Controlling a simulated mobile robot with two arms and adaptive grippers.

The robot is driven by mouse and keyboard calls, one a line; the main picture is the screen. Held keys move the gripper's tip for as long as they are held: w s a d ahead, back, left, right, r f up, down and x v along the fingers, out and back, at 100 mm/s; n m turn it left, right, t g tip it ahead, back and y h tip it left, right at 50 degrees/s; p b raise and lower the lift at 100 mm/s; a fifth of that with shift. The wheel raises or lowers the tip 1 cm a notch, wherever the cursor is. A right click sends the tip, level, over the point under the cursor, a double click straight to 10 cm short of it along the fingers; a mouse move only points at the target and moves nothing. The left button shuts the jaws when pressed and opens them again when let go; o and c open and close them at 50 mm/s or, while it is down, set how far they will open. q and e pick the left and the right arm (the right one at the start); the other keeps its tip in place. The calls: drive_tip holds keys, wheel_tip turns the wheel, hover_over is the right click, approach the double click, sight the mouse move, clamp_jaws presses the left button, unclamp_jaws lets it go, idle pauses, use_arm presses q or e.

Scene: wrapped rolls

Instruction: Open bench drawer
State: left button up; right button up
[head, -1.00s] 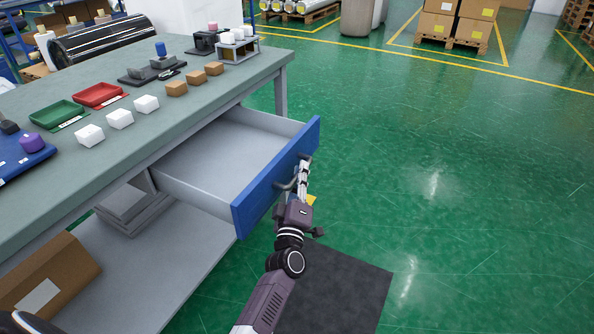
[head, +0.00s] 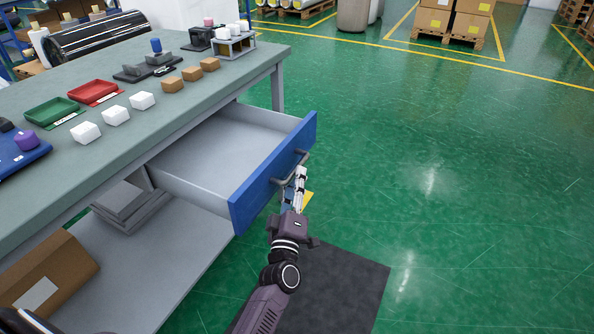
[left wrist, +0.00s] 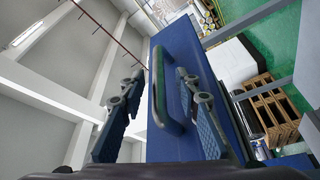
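The bench drawer (head: 225,155) stands pulled out from under the grey-green bench top, its grey inside empty. Its blue front (head: 258,192) carries a grey bar handle (head: 303,158). My left gripper (head: 294,190) is just outside the front, close to the handle. In the left wrist view, the left gripper (left wrist: 158,85) has its two fingers spread apart. The handle (left wrist: 159,90) shows between and beyond them, against the blue front (left wrist: 205,75), and nothing is gripped. My right gripper is not in view.
The bench top (head: 190,110) holds white blocks, brown blocks, a red tray (head: 95,92) and a green tray (head: 52,111). A cardboard box (head: 50,270) sits on the lower shelf. The green floor (head: 440,200) right of the drawer is clear. A dark mat (head: 345,285) lies there.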

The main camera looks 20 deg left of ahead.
use_arm(q)
drive_tip(key=v, duration=0.8)
